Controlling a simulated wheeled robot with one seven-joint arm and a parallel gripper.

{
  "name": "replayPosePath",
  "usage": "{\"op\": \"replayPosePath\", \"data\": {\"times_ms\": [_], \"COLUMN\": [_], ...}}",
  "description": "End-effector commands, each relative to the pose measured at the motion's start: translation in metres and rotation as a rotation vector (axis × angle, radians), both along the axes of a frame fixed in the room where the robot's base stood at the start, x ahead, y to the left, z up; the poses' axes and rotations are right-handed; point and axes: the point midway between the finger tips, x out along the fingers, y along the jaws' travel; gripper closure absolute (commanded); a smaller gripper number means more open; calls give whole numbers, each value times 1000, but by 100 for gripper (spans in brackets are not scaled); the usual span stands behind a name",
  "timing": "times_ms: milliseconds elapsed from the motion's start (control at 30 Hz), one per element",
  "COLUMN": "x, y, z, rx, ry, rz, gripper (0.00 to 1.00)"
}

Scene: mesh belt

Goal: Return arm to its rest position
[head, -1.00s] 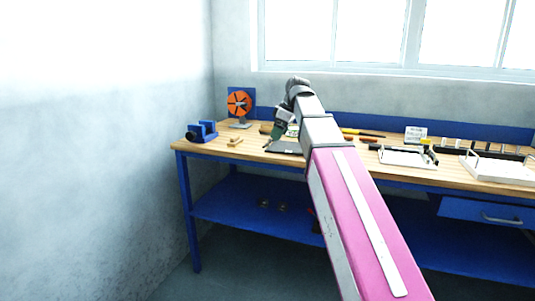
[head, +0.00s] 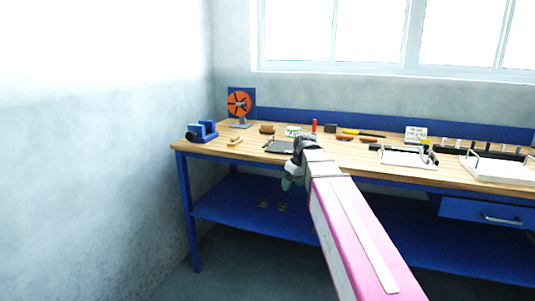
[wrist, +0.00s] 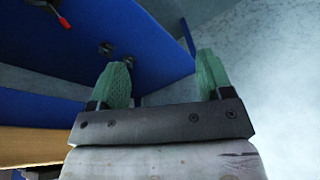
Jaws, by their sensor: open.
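My gripper (wrist: 160,82) is open in the wrist view, with two green fingers spread apart and nothing between them. In the head view my gripper (head: 290,184) is small and partly hidden by my wrist, in front of the workbench (head: 262,156) and below the level of its top. My pink and grey arm reaches up to it from the lower right. The blue lower shelf (wrist: 150,55) fills much of the wrist view behind the fingers.
A dark mat (head: 280,147), a green and white roll (head: 293,131) and a blue vise (head: 202,131) are on the bench. White trays (head: 405,158) stand at the right. Two small dark items (head: 273,206) lie on the shelf. Floor in front is clear.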

Motion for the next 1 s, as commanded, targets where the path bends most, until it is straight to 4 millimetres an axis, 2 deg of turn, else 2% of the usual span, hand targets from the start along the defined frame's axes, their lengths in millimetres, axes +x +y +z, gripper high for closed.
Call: {"op": "replayPosePath", "data": {"times_ms": [33, 200, 467, 600, 800, 1000], "x": [-9, -29, -70, -97, -132, -150], "y": [-6, -25, -52, -66, -82, -90], "z": [-21, -79, -161, -201, -246, -267], "rx": [-7, -39, -89, -117, -154, -172], "ry": [18, 60, 115, 139, 163, 172], "rz": [-40, -187, -401, -510, -644, -712], "gripper": [27, 27, 27, 27, 27, 27]}}
